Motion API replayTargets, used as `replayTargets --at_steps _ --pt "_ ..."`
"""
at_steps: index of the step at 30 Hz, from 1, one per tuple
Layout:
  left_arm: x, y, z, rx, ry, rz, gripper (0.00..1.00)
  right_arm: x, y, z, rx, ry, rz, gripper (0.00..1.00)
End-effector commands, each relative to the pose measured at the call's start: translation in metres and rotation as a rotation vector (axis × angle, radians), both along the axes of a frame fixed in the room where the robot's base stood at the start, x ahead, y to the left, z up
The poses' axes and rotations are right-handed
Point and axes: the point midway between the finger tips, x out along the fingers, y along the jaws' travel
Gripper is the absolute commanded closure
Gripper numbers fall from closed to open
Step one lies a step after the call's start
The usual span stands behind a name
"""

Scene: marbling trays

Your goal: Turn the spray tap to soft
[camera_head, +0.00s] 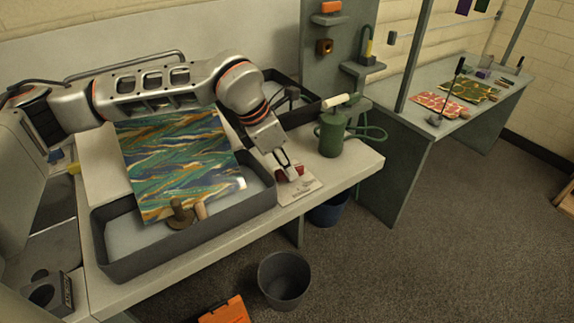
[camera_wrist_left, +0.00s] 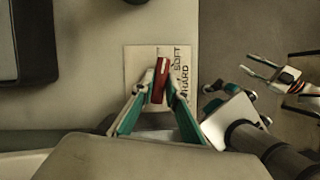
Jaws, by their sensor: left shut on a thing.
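The spray tap has a red handle (camera_wrist_left: 160,80) on a pale square plate (camera_wrist_left: 133,66). The plate is printed SOFT and HARD, with SOFT above HARD in the left wrist view. There the handle lies lengthwise up the picture, its top leaning slightly right. I cannot tell which word it is set to. In the head view the plate (camera_head: 301,193) lies at the table's front edge, right of the front tray. My left gripper (camera_head: 289,175) is shut on the red handle. My right gripper (camera_wrist_left: 265,76) shows off the table in the left wrist view, its fingers apart and empty.
A grey tray (camera_head: 185,241) with a marbled sheet (camera_head: 180,155) stands left of the plate. A green sprayer (camera_head: 331,138) stands to the right, close by. A dark bin (camera_head: 285,281) and an orange case (camera_head: 225,311) are on the floor in front.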

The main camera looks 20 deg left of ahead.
Motion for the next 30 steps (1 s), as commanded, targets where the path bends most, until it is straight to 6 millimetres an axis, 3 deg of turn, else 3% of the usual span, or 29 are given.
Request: replayTargets --at_steps 15,30 --pt "0.003 0.001 0.003 -0.002 -0.003 -0.408 1.0 -0.005 0.003 0.007 0.01 0.011 0.001 0.68" --pt "0.004 0.001 0.002 -0.001 -0.004 -0.571 1.0 -0.002 0.004 0.016 0.011 0.002 0.001 0.68"
